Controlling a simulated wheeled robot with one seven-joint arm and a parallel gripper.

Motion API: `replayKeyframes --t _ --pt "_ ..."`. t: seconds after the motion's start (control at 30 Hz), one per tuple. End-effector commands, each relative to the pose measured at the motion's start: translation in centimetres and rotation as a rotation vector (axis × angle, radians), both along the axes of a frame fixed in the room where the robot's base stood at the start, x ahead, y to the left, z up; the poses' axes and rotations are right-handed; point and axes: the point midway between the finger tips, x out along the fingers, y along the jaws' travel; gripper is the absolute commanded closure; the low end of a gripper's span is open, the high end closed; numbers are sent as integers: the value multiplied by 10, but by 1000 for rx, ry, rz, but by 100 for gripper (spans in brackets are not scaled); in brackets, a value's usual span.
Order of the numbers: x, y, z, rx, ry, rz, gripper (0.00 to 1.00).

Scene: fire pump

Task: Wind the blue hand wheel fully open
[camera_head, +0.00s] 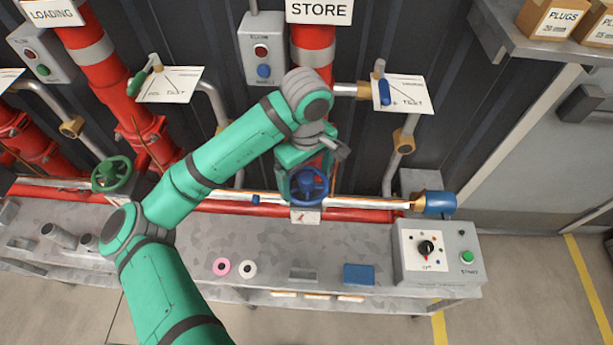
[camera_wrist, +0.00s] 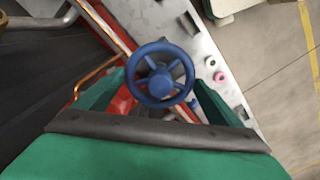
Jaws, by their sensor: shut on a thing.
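The blue hand wheel (camera_head: 309,186) sits on the red pipe below the STORE sign in the head view. It is a spoked ring with a round hub, and it also shows in the wrist view (camera_wrist: 160,75). My gripper (camera_head: 305,172) is at the wheel, coming from above and behind it. In the wrist view my green gripper fingers (camera_wrist: 160,95) stand on either side of the wheel and are shut on it. The exact contact of the fingertips is hidden behind the rim.
A green hand wheel (camera_head: 112,174) is on the LOADING pipe to the left. A blue-handled lever (camera_head: 384,92) is at the upper right. A control box (camera_head: 437,252) stands on the right of the grey bench (camera_head: 200,245). Pink and white rings (camera_head: 222,267) and a blue block (camera_head: 359,274) lie there.

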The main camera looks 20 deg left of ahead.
Motion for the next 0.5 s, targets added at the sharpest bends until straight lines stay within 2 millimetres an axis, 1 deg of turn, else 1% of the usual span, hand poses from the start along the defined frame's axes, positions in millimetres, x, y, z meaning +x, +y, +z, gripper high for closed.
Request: replayKeyframes --t 0.2,0.3,0.4,0.5 --pt "0 1 0 1 0 244 43" --pt "0 1 0 1 0 335 43" --pt "0 1 0 1 0 386 43" --pt "0 1 0 1 0 400 43"
